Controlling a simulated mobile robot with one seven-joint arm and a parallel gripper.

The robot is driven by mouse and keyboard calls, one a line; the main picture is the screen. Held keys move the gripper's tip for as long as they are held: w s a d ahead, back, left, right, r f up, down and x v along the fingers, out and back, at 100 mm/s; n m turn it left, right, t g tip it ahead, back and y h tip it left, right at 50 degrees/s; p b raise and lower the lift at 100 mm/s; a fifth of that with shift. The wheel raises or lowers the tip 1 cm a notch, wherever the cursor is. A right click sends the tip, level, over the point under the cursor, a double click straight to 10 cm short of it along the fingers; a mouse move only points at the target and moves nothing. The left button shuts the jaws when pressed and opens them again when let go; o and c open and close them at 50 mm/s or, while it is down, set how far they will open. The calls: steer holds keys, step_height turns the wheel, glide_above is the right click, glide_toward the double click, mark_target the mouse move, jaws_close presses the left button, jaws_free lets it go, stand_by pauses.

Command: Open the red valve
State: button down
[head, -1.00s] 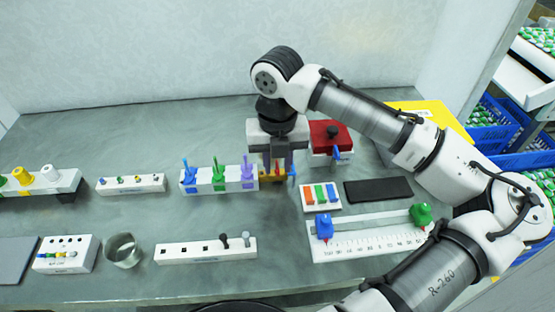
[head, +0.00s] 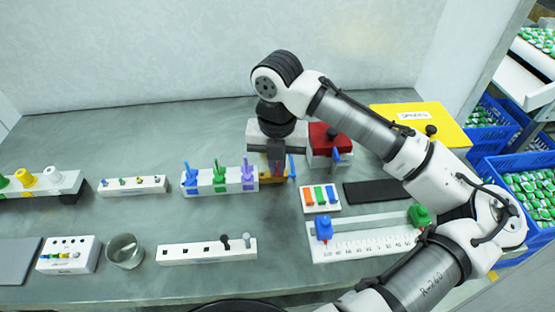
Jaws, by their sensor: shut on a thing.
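My gripper (head: 277,168) points straight down, just right of the white block with the blue, green and purple valves. Its narrow grey fingers are shut on the red valve (head: 281,175), of which only a little red shows. The fingers hide most of that handle, so its angle cannot be told. It sits on a yellow-brown base (head: 267,179) at the right end of the valve row.
The white valve block (head: 220,183) is close on the left. A red-topped box (head: 328,138) with a black knob is close on the right. A slider scale (head: 365,240) and a colour-striped block (head: 321,197) lie nearer, front right. The table in front of the gripper is clear.

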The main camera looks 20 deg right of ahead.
steer(key=m+p, duration=0.2)
steer(key=m, duration=0.4)
steer(key=shift+w+m, duration=0.1)
steer(key=shift+m, duration=0.3)
stand_by(0.4)
steer(key=c, duration=1.6)
jaws_free()
steer(key=shift+r, duration=0.15)
step_height(320, 180, up, 14)
steer(key=shift+f, duration=0.2)
